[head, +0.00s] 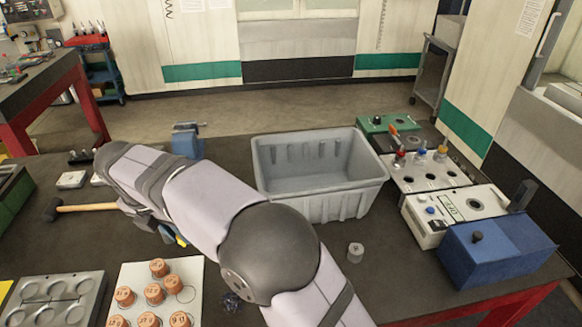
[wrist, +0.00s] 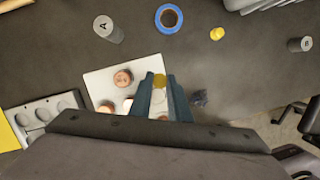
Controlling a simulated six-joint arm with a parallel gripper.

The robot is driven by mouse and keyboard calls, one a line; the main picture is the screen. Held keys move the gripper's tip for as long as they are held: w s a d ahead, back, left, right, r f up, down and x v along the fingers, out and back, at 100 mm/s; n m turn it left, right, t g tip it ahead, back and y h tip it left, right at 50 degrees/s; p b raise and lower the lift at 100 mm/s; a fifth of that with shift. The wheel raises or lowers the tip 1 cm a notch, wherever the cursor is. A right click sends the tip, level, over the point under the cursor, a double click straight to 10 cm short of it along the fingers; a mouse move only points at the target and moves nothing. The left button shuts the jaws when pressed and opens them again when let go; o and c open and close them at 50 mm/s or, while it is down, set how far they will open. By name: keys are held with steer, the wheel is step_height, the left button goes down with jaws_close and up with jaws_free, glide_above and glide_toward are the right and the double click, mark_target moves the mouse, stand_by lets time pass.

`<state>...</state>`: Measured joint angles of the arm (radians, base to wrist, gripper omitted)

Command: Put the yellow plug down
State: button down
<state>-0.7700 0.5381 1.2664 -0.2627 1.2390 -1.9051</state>
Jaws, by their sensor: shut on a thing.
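The yellow plug (wrist: 159,80) is between the fingertips of my gripper (wrist: 160,84) in the wrist view, and the gripper is shut on it. It appears over a white board (wrist: 100,73) that carries several copper-coloured plugs. I cannot tell how high it is above the board. Part of the board is hidden behind the fingers. In the head view the board (head: 196,270) is at the lower left, with an empty drawn circle (head: 183,295) at its right side. My arm hides most of the gripper there.
A grey mould tray (head: 50,298) lies left of the board. A dark crumpled piece (wrist: 199,97) lies right of it. A blue tape ring (wrist: 160,10), a small yellow object (wrist: 217,34) and grey cylinders (wrist: 107,30) lie beyond. A grey bin (head: 318,205) stands behind.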

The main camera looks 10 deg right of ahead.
step_height(320, 180, up, 9)
steer(key=w+d+p, duration=0.4)
steer(key=w+d, duration=1)
steer(key=w+d+p, duration=0.1)
steer(key=w+d, duration=0.3)
steer(key=d, duration=0.7)
steer(key=w+d+p, duration=0.2)
steer(key=w+d, duration=0.1)
steer(key=d, duration=0.7)
steer(key=shift+w+d+f+p, duration=0.15)
steer(key=shift+f+p, duration=0.75)
steer(key=shift+f, duration=4.5)
steer(key=shift+w+a+f+p, duration=0.1)
steer(key=shift+f+p, duration=0.75)
steer(key=shift+f, duration=4.5)
steer(key=shift+f, duration=0.15)
steer(key=c, duration=1.7)
jaws_free()
steer(key=shift+o, duration=0.2)
